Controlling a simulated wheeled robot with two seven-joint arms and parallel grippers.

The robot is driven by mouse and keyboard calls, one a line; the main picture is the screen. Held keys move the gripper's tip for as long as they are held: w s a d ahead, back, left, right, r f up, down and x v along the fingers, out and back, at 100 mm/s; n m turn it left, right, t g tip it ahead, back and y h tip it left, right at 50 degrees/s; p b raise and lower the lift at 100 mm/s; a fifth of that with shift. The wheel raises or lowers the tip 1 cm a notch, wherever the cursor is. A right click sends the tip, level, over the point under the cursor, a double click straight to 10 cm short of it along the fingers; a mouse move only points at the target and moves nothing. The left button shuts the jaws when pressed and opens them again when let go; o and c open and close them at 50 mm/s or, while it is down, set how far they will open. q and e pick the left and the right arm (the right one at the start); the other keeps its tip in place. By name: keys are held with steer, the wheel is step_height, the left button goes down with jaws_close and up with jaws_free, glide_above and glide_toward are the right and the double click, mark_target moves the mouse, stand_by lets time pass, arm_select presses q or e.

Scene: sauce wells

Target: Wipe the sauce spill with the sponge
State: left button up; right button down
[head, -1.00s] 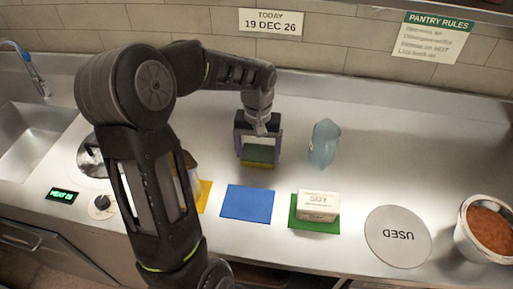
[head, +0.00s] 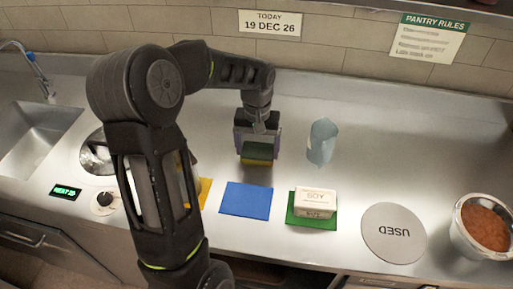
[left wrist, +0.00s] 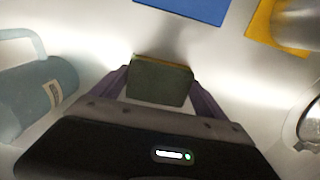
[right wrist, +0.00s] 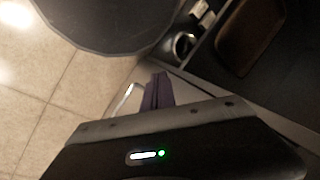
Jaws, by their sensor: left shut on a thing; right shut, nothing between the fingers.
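The sponge (head: 258,153), dark green on top with a yellow layer, is held between the purple fingers of my left gripper (head: 258,146), low over the steel counter. The left wrist view shows the sponge (left wrist: 160,84) between both fingers. I cannot tell whether it touches the counter. No sauce spill can be made out; the counter under the sponge is hidden. My right gripper (right wrist: 158,88) is shut and empty in the right wrist view, away from the worktop, with floor and dark cabinetry behind it.
A blue translucent jug (head: 322,142) stands right of the sponge. In front lie a blue mat (head: 246,199) and a green mat (head: 292,222) bearing a soy box (head: 316,199). A USED disc (head: 393,233) and a sauce pot (head: 462,232) are at right. My left arm hides part of the yellow mat (head: 205,193).

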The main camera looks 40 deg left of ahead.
arm_select(q)
step_height(320, 180, up, 2)
steer(key=shift+w+r, duration=0.1)
steer(key=shift+r, duration=0.15)
steer(key=shift+a+r+p, duration=0.25)
steer(key=shift+r+p, duration=0.5)
steer(key=shift+p, duration=0.1)
steer(key=shift+d+r+p, duration=0.1)
steer(key=shift+r+p, duration=0.4)
steer(key=shift+r, duration=0.2)
steer(key=shift+r+p, duration=0.9)
steer(key=shift+r, duration=0.35)
